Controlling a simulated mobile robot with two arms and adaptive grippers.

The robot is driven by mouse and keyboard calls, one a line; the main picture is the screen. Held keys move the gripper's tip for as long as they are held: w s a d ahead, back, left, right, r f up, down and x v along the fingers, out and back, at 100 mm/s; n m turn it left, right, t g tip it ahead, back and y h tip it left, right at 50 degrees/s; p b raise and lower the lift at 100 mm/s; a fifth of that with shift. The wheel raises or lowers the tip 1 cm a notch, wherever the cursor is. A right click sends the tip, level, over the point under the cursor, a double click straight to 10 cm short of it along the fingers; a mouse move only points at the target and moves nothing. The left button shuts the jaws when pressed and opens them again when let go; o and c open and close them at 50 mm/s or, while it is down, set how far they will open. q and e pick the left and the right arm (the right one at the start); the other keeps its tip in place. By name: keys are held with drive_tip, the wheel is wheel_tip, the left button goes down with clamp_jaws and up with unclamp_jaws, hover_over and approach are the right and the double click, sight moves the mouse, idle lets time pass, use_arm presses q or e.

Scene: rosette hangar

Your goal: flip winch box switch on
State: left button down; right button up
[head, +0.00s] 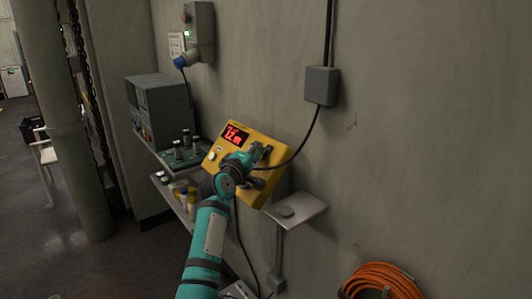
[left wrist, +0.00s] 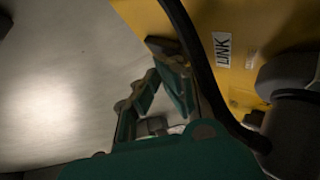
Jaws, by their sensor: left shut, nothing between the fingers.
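A yellow box (head: 272,191) with a lit red display (head: 235,134) sits tilted on a wall shelf; I take it for the winch box. A pale round button (head: 212,156) is at its lower left. My left gripper (head: 262,153) is in front of the box's upper right part, its fingers shut and empty. In the left wrist view the gripper (left wrist: 165,62) is close to the yellow face (left wrist: 262,25), near a label reading LINK (left wrist: 222,50). I cannot make out the switch for certain, nor whether the fingers touch the box. My right gripper is not in view.
A black cable (head: 302,146) runs from the box to a grey wall box (head: 322,86). A grey instrument (head: 160,108) and several small knobs or jars stand at left. A grey shelf end (head: 308,206) lies right of the box. An orange hose coil (head: 380,279) is at lower right.

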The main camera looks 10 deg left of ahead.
use_arm(q)
drive_tip(key=shift+s+p, duration=0.25)
drive_tip(key=shift+p, duration=0.25)
drive_tip(key=shift+a+r, duration=0.1)
drive_tip(key=shift+a, duration=0.05)
drive_tip(key=s+a+r+p, duration=0.2)
drive_tip(key=p, duration=0.1)
drive_tip(key=shift+s+r, duration=0.25)
drive_tip(key=shift+s, duration=0.1)
drive_tip(key=shift+s+a+r+p, duration=0.1)
drive_tip(key=shift+s+a+p, duration=0.15)
drive_tip(key=shift+s+p, duration=0.15)
